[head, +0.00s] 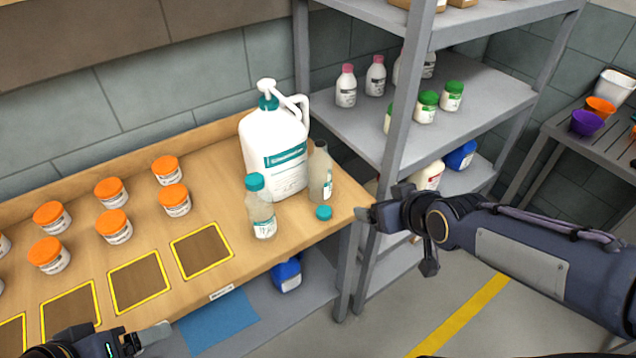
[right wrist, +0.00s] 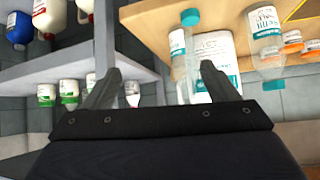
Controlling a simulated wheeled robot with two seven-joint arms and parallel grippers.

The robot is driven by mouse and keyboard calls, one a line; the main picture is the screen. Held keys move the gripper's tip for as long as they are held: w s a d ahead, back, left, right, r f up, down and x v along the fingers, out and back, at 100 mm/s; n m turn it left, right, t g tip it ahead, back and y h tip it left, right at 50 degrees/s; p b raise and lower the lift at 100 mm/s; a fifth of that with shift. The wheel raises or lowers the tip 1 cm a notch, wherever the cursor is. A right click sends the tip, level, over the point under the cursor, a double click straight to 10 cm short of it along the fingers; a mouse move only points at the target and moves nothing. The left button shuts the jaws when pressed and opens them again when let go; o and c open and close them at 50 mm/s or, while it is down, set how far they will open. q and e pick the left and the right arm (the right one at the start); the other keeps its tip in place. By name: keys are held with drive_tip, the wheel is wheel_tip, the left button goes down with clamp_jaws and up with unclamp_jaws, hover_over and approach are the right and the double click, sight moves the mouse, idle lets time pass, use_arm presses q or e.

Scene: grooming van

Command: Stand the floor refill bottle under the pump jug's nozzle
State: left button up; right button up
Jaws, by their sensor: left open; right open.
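The white pump jug (head: 262,150) with a teal label stands at the back of the wooden bench, its nozzle pointing right. An uncapped clear bottle (head: 322,186) stands upright right of the jug, near the nozzle; exact alignment is unclear. A loose teal cap (head: 323,213) lies before it. A teal-capped clear bottle (head: 259,212) stands in front of the jug. Labels are too small to tell which is the floor refill. My right gripper (head: 366,213) is open and empty by the bench's right end, apart from the bottles. My left gripper (head: 148,338) is open and empty at bottom left.
Several orange-lidded jars (head: 114,227) and yellow-framed squares (head: 201,250) occupy the bench's left part. A metal shelf rack (head: 370,130) with bottles and green-lidded jars stands right of the bench, its post near my right gripper. A blue container (head: 287,276) sits below the bench.

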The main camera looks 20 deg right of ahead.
sight(327, 175)
drive_tip(key=w+a+f+n+t+y+b, duration=0.1)
drive_tip(key=w+f+t, duration=0.1)
drive_tip(key=w, duration=0.2)
drive_tip(key=w+a+f+n+t+y+b, duration=0.1)
drive_tip(key=w+f+b, duration=0.1)
drive_tip(key=w, duration=0.2)
drive_tip(key=w+a+f+n+t+y+b, duration=0.1)
drive_tip(key=w+f+t+b, duration=0.1)
drive_tip(key=w+f, duration=0.1)
drive_tip(key=shift+w+a+t+y, duration=0.3)
drive_tip(key=shift+w+a+y, duration=0.05)
drive_tip(key=shift+w+y, duration=0.1)
drive_tip(key=shift+w+a+t+y+b, duration=0.1)
drive_tip(key=shift+w+t+y+b, duration=0.15)
drive_tip(key=shift+w+t+b, duration=0.2)
drive_tip(key=shift+w+r+t, duration=0.1)
drive_tip(key=shift+r+t, duration=0.15)
drive_tip(key=shift+w+a+r+y, duration=0.15)
drive_tip(key=shift+w+y, duration=0.05)
drive_tip(key=shift+y, duration=0.1)
drive_tip(key=x, duration=0.2)
drive_tip(key=p+x, duration=0.1)
drive_tip(key=x, duration=0.3)
drive_tip(key=shift+a+p, duration=0.3)
drive_tip(key=shift+a, duration=0.1)
drive_tip(key=shift+w+a, duration=0.2)
drive_tip(key=shift+w, duration=0.35)
drive_tip(key=c, duration=1.1)
